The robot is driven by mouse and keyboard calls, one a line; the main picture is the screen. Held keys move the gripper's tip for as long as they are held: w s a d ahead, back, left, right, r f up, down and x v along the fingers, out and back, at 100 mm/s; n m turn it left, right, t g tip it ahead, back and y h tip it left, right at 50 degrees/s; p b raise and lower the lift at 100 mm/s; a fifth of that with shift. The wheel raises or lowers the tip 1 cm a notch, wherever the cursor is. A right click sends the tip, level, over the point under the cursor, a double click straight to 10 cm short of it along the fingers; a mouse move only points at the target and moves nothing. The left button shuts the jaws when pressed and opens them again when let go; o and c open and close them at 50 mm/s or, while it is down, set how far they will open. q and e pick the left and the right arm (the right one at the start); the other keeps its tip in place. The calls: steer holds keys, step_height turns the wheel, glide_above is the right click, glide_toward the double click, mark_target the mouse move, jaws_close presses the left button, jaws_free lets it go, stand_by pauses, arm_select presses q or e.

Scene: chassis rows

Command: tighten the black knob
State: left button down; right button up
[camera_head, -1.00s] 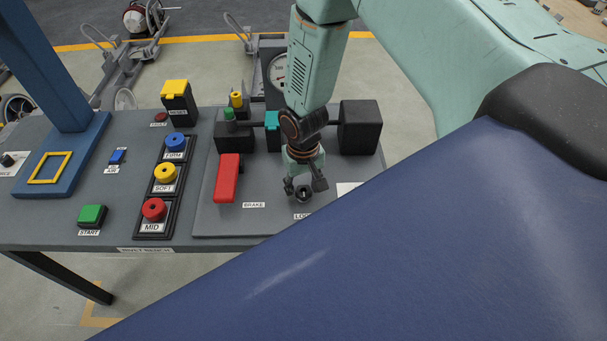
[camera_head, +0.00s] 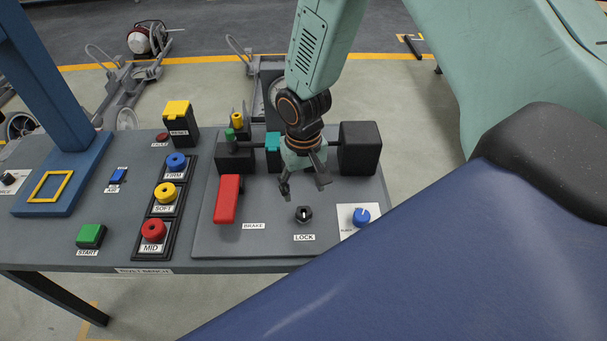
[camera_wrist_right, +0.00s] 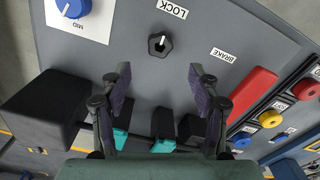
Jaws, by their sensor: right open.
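The black knob (camera_head: 304,214) sits on the grey panel just above the LOCK label, with a light pointer mark on its top. It also shows in the right wrist view (camera_wrist_right: 159,44), beyond the fingertips. My right gripper (camera_head: 304,186) is open and empty, behind and above the knob and apart from it. Its two spread fingers (camera_wrist_right: 160,82) frame bare panel in the right wrist view. My left gripper is not in view.
A red BRAKE lever (camera_head: 228,199) stands left of the knob, and a blue dial (camera_head: 361,216) is to its right. A black block (camera_head: 359,148) and a teal part (camera_head: 273,152) lie behind. Red, yellow and blue buttons (camera_head: 165,195) line the left.

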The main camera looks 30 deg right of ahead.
steer(key=shift+r, duration=1.75)
steer(key=shift+n+y, duration=0.5)
steer(key=s+a+f, duration=0.1)
steer(key=s+f, duration=0.2)
steer(key=s, duration=0.1)
steer(key=s+a+f, duration=0.1)
steer(key=s+f, duration=0.2)
steer(key=s+a+f, duration=0.2)
steer(key=s+f, duration=0.2)
steer(key=shift+s, duration=0.3)
steer(key=s+f+n+h, duration=0.1)
steer(key=s+f, duration=0.2)
steer(key=s, duration=1.1)
step_height(320, 180, down, 16)
steer(key=b, duration=1.5)
steer(key=shift+w+r, duration=0.25)
steer(key=shift+w, duration=0.1)
